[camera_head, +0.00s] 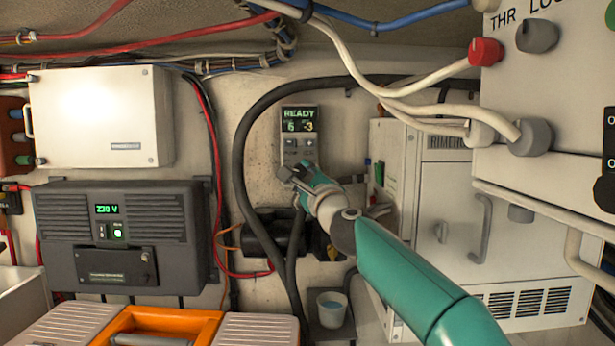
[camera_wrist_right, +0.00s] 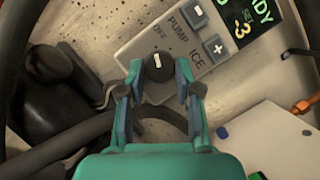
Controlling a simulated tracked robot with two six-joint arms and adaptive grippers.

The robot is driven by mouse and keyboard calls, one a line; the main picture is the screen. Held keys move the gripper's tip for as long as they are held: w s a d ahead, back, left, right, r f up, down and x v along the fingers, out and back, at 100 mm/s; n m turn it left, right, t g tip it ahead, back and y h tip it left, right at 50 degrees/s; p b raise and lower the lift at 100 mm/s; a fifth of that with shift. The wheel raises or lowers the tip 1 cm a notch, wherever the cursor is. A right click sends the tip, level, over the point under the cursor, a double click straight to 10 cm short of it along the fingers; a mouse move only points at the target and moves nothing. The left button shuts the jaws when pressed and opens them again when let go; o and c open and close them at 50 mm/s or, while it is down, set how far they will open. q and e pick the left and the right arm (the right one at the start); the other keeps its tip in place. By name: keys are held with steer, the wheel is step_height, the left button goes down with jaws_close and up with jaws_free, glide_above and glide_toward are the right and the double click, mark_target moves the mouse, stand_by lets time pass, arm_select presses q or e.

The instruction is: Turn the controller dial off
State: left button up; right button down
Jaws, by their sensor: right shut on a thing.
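The controller (camera_head: 301,141) is a grey wall panel with a green-lit screen reading READY. In the right wrist view its black dial (camera_wrist_right: 158,67) sits below the labels OFF, PUMP and ICE. The dial's white mark runs roughly upright in that view, toward the OFF and PUMP side; I cannot tell exactly which label it meets. My right gripper (camera_wrist_right: 159,82) has its two fingers closed on either side of the dial. In the head view this gripper (camera_head: 293,175) covers the panel's lower end and hides the dial. My left gripper is not in view.
A thick black hose (camera_head: 238,150) curves around the controller's left. A dark 230 V unit (camera_head: 128,235) and a white box (camera_head: 95,115) are on the left. A white cabinet (camera_head: 450,210) stands close on the right. A small bucket (camera_head: 332,310) is below.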

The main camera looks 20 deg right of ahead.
steer(key=shift+a+f, duration=0.15)
steer(key=c, duration=0.8)
jaws_free()
steer(key=shift+s, duration=0.15)
steer(key=shift+s+f, duration=0.1)
steer(key=shift+s, duration=0.4)
steer(key=r+v, duration=0.1)
steer(key=v, duration=0.7)
steer(key=r+v, duration=0.1)
steer(key=v, duration=0.4)
steer(key=shift+s+r, duration=0.3)
steer(key=shift+s, duration=0.15)
